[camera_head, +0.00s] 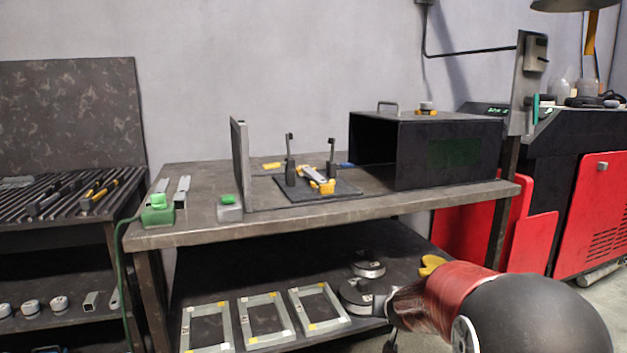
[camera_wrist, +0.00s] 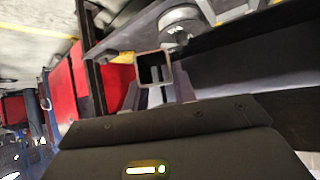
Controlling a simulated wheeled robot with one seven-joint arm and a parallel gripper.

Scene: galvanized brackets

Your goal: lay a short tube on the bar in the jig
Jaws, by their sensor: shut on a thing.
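In the wrist view my gripper (camera_wrist: 156,92) is shut on a short square tube (camera_wrist: 139,68), whose hollow open end faces the camera. In the head view my arm reaches in at the lower right, in front of the table; the gripper is mostly hidden or cut off there, and the held tube cannot be made out. The jig (camera_head: 345,188) is a dark plate on the table top, with two upright dark clamps and yellow blocks. A light metal bar (camera_head: 309,172) lies in it. My gripper is apart from the jig, lower and nearer the camera.
A black open-fronted box (camera_head: 450,150) stands right of the jig and an upright plate (camera_head: 240,165) left of it. Green-topped blocks and metal pieces sit at the table's left. Frames (camera_head: 265,320) and round weights (camera_head: 368,264) fill the lower shelf. Another short tube (camera_head: 91,301) lies on the left rack.

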